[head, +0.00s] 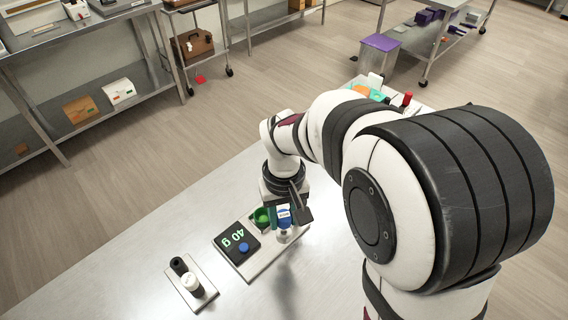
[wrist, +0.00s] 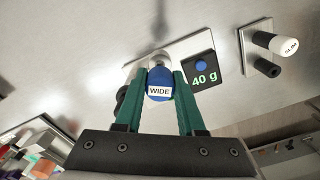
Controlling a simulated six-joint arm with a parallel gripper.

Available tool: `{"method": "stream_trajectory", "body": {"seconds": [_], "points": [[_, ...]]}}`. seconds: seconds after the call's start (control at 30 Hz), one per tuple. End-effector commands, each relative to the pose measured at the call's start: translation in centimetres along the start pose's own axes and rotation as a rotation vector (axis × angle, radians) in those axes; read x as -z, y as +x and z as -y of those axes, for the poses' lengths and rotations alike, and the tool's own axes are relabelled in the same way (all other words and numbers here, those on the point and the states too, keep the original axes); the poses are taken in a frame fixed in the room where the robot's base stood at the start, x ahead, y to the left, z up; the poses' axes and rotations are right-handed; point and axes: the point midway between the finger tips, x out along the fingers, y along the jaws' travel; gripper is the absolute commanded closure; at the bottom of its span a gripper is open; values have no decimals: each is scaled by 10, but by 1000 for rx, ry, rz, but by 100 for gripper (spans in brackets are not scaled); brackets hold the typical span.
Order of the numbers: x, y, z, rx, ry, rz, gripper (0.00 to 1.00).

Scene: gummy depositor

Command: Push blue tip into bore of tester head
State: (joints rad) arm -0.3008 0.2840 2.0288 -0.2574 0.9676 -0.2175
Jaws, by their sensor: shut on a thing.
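The blue tip, labelled WIDE, (wrist: 160,84) is between the green fingers of my gripper (wrist: 162,95), which is shut on it. In the head view the blue tip (head: 284,217) shows below my gripper (head: 287,212). A pale, metallic upright piece (head: 284,236), apparently the tester head, stands directly under the tip. It also shows just past the tip in the wrist view (wrist: 159,60). The tip hides the bore, and I cannot tell whether tip and head touch.
A black panel reading 40 g (head: 237,241), with a blue button, shares the tester's pale base (head: 250,272). A green round piece (head: 262,217) sits beside my gripper. A small plate (head: 207,299) at front left bears a black and a white cylinder. The table between is clear.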

Motion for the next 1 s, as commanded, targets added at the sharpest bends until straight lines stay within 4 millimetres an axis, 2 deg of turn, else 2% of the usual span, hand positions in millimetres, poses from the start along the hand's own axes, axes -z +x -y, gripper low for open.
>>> {"method": "stream_trajectory", "body": {"seconds": [1.0], "points": [[0, 36, 0, 0, 0, 1, 100]]}}
